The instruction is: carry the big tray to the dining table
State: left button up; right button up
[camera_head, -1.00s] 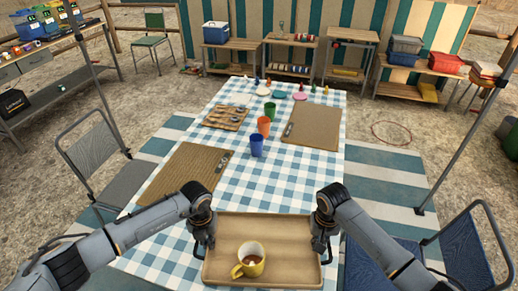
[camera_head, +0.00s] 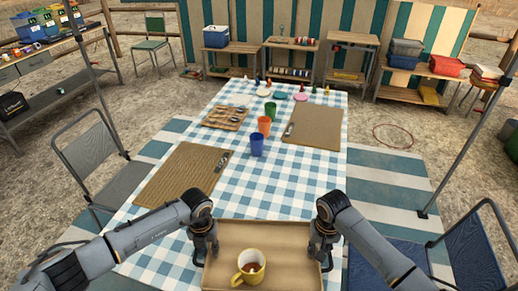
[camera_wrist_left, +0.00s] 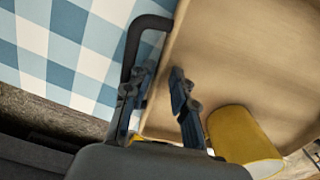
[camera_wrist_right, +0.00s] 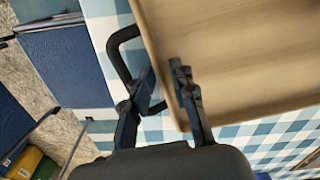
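The big tray (camera_head: 283,231) is light wood with raised walls and dark side handles. It is low in the head view, over the near end of the dining table (camera_head: 272,190); whether it touches the cloth I cannot tell. A yellow mug (camera_head: 248,271) with brown drink stands upright in it. My left gripper (camera_head: 207,248) is at the tray's left side, its fingers on either side of the wall inside the handle (camera_wrist_left: 133,45). My right gripper (camera_head: 321,250) grips the right wall the same way, beside its handle (camera_wrist_right: 114,52). The tray's near edge is cut off.
Chairs stand left (camera_head: 92,150) and right (camera_head: 474,250). Checked cloth beyond the tray is bare.

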pick_arm(q)
jog(key=shift+a, duration=0.15)
pick_arm(e)
jog(key=shift+d, duration=0.1)
pick_arm(q)
notch_tip(320, 180, up, 7)
jog(key=shift+r, duration=0.45)
pick_arm(e)
jog(key=shift+r, duration=0.1)
notch_tip(320, 180, up, 12)
dwell(0.6)
